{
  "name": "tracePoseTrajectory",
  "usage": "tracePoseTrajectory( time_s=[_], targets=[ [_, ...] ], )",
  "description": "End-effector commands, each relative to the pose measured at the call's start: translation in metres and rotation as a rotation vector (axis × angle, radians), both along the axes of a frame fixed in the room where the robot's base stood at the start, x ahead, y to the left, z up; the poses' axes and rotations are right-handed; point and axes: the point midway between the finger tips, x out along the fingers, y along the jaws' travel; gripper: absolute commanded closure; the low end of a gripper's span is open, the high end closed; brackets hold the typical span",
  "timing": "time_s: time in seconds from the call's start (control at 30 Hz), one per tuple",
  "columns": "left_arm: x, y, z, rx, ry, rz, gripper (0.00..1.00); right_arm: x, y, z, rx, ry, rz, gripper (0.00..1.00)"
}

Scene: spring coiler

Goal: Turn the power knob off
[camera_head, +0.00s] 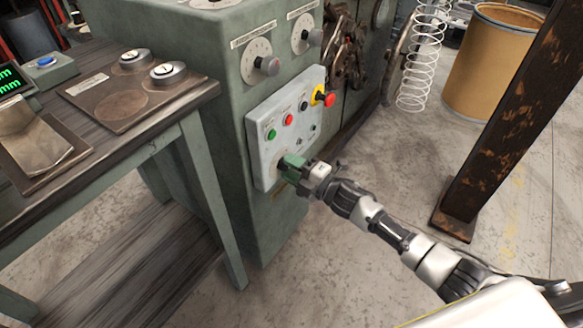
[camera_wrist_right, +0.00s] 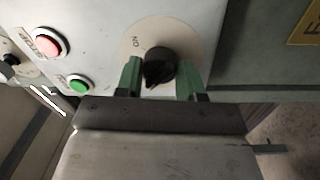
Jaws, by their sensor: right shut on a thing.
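The power knob (camera_wrist_right: 158,67) is a black pointer knob on a pale round dial plate. It shows in the right wrist view, where the word ON is printed on the plate. My right gripper (camera_wrist_right: 160,76) has its green fingers on either side of the knob, shut on it. In the head view my right gripper (camera_head: 287,166) is at the lower part of the grey control panel (camera_head: 257,120) and hides the knob. My left gripper is not in view.
The panel carries a green button (camera_head: 271,134), a red button (camera_head: 288,119) and a red emergency knob on yellow (camera_head: 328,98). A workbench (camera_head: 150,142) stands left of the green machine. A rusty post (camera_head: 500,125) stands at the right.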

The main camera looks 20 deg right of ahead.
Motion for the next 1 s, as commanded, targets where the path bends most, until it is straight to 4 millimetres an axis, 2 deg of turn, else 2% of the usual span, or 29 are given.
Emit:
tracePoseTrajectory(
  time_s=[0.1, 0.13, 0.27, 0.3, 0.53, 0.67, 1.0],
  targets=[
    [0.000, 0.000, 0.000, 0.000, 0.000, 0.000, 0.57, -0.001, 0.000, -0.001, -0.003, 0.000, 0.001, 0.85],
    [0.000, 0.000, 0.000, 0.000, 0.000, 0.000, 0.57, -0.001, 0.000, -0.001, -0.003, 0.000, 0.001, 0.59],
    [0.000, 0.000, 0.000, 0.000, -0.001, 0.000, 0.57, 0.000, 0.000, -0.001, -0.002, 0.001, 0.000, 0.39],
    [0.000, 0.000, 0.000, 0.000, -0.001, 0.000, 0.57, 0.000, 0.000, -0.001, -0.002, 0.001, 0.000, 0.36],
    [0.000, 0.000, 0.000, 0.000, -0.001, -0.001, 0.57, 0.000, 0.000, 0.000, -0.001, 0.001, 0.000, 0.36],
    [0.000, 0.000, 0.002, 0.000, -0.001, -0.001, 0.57, -0.007, -0.006, -0.002, -0.001, 0.003, -0.001, 0.36],
    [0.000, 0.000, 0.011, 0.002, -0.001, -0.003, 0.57, -0.059, -0.045, -0.006, -0.002, 0.005, 0.000, 0.36]
  ],
)
